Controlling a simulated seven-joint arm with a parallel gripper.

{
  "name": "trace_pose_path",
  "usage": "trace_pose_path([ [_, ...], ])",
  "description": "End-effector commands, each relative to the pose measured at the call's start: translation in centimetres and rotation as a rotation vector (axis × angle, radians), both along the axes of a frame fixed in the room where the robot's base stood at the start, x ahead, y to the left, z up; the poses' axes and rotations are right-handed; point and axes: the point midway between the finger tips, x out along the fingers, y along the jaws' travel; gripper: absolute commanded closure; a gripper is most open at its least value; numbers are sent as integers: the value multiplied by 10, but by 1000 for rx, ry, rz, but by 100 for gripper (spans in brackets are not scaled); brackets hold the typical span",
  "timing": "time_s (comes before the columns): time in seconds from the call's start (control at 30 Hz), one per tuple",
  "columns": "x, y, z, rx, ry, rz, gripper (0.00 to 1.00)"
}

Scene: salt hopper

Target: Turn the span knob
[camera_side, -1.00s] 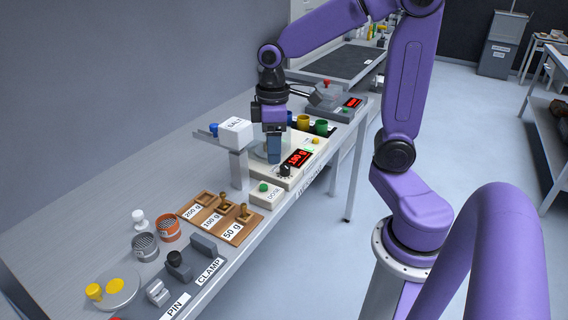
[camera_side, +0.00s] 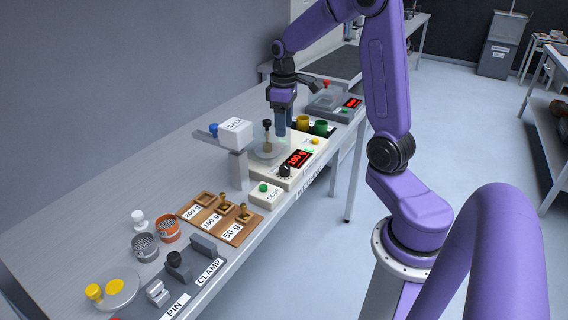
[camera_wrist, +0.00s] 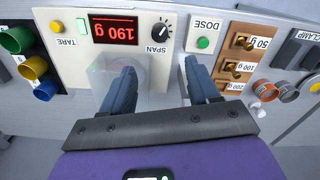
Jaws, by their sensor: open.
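The span knob (camera_wrist: 161,29) is black with a white pointer mark and sits on the scale's panel, beside the SPAN label. It also shows in the side view (camera_side: 284,171). The red display (camera_wrist: 114,29) reads 190 g. My gripper (camera_wrist: 160,65) is open, with its two blue fingers apart and nothing between them. In the side view my gripper (camera_side: 281,130) is above the far part of the scale, apart from the knob.
A green DOSE button (camera_wrist: 203,42) is beside the scale. A yellow TARE button (camera_wrist: 56,26) and coloured cups (camera_wrist: 33,68) are on the other side. The salt hopper (camera_side: 237,132) stands left of the pan. A wooden weight tray (camera_side: 240,238) lies nearer.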

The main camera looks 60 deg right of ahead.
Motion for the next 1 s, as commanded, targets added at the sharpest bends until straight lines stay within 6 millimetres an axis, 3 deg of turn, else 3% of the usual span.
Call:
trace_pose_path([
  [0.6,-1,0,-113,1,4,0,40],
  [0.8,0,0,-132,1,1,0,40],
  [1.0,0,0,-139,0,-1,0,40],
])
